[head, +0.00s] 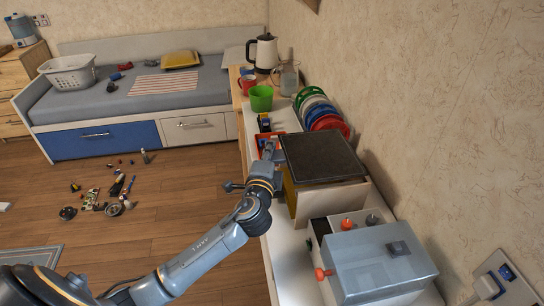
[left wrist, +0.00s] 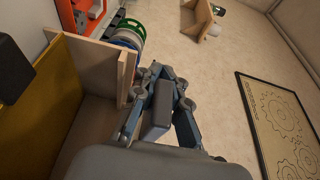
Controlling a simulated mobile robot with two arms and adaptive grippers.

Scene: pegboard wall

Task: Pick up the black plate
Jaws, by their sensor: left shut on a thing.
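The black plate (head: 325,157) is a flat, dark square panel in the head view. It lies level over the top of a pale box (head: 335,197) by the wall. My left gripper (head: 270,152) is at the plate's far left edge, and its fingertips are partly hidden there. In the left wrist view my gripper (left wrist: 165,85) is closed around a dark grey slab-like piece (left wrist: 158,113). How much of the plate that piece is cannot be told. My right gripper is not in view.
Coloured plates in a rack (head: 322,112), a green cup (head: 261,98) and an orange tray (head: 268,140) stand beyond. A grey-blue box with knobs (head: 375,262) stands nearer. The wall (head: 440,130) is close on the right. Toy parts lie on the floor.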

